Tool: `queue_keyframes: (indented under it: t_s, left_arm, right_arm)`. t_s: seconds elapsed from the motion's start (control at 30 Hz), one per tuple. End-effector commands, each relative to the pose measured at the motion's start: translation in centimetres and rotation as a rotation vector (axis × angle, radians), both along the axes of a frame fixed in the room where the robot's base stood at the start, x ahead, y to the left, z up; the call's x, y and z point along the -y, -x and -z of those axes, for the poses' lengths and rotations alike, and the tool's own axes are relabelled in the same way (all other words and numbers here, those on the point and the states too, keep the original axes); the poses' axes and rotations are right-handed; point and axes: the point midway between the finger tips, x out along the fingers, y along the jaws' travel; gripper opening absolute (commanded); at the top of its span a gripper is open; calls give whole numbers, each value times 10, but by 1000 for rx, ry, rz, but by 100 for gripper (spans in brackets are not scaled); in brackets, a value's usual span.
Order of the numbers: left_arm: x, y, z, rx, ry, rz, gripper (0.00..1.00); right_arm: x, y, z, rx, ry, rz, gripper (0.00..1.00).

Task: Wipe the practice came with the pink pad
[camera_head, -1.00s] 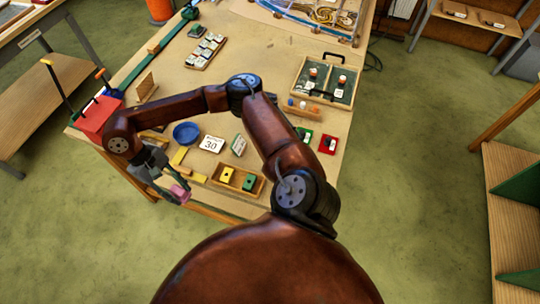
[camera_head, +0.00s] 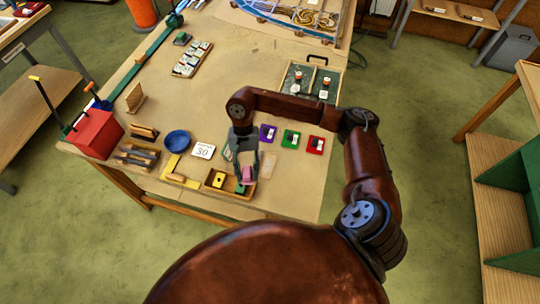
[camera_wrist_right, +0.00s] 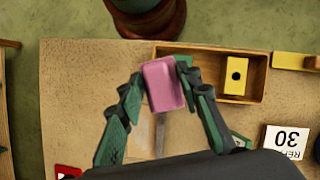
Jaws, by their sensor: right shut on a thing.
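My right gripper (camera_head: 245,177) is shut on the pink pad (camera_head: 248,174), holding it over the right end of the small wooden tray. In the right wrist view the pink pad (camera_wrist_right: 163,84) sits between the green-tipped fingers (camera_wrist_right: 158,90), partly overlapping the tray edge. Just beside it, a thin grey strip (camera_wrist_right: 160,132), which looks like the practice came, lies on a pale board. In the head view the pale board (camera_head: 268,165) is right of the gripper; the strip is too small to make out there. Whether the pad touches anything below is unclear. My left gripper is not in view.
The wooden tray (camera_head: 207,185) holds a yellow block (camera_head: 218,179) and a green block. A "30" card (camera_head: 203,151), blue bowl (camera_head: 177,141) and red box (camera_head: 95,134) stand to the left. Purple (camera_head: 268,134), green and red cards lie behind. The table middle is clear.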

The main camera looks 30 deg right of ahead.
Motion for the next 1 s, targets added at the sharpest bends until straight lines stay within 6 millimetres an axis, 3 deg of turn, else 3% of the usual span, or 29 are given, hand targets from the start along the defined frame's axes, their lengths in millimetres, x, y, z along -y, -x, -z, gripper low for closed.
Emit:
queue_keyframes:
  t_s: [0.03,0.1,0.27,0.5,0.73,1.0]
  left_arm:
    - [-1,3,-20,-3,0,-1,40]
    - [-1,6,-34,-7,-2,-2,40]
    - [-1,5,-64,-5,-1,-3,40]
    - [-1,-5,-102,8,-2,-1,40]
    - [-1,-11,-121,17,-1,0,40]
    - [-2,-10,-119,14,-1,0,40]
  right_arm:
    - [0,2,-5,-7,-5,137,13]
    - [1,0,-1,-5,-3,347,13]
    - [9,-7,3,-1,-1,828,13]
    - [40,-13,2,1,1,1461,13]
    - [68,-15,0,2,4,1813,13]
    - [76,-15,6,1,4,1898,13]
